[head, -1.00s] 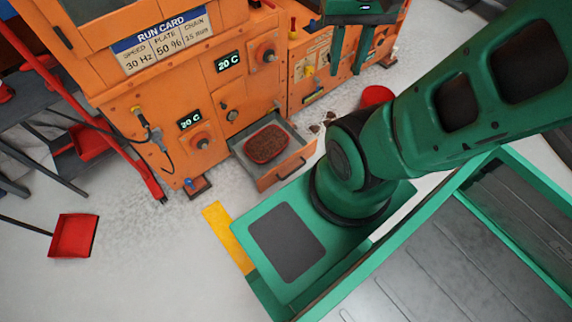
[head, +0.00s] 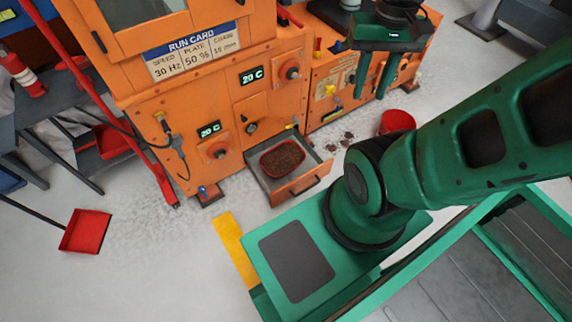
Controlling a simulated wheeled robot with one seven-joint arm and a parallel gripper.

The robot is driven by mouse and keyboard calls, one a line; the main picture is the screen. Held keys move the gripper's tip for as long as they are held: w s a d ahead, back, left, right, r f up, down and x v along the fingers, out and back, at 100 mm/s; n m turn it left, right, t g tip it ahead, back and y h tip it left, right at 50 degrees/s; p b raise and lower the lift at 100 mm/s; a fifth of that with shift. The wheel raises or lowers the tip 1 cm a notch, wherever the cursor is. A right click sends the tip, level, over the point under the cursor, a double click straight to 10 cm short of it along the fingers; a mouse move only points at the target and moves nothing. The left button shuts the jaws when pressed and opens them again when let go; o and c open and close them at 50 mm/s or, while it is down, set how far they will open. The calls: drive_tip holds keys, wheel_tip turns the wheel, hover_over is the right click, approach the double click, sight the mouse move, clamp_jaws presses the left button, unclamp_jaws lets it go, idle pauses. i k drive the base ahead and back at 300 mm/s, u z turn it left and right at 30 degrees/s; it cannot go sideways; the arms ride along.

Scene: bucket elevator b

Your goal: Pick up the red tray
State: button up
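The red tray (head: 283,159) is a shallow rounded tray filled with brown granular material. It sits inside an open drawer (head: 300,188) low on the front of the orange machine. My gripper (head: 377,82) is at the top right of the head view, in front of the machine's right part. Its two green fingers point down and stand apart, with nothing visible between them. The gripper is well above and to the right of the tray, not touching it.
The orange machine (head: 213,104) fills the upper middle. A red bucket (head: 397,121) stands on the floor right of the drawer, near spilled brown bits (head: 340,140). A red dustpan (head: 86,231) lies at left. A dark shelf stands far left. The floor at lower left is clear.

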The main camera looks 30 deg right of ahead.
sight(278, 162)
drive_tip(key=k, duration=1.25)
drive_tip(key=z, duration=0.5)
drive_tip(key=i, duration=1.8)
drive_tip(key=u, duration=0.5)
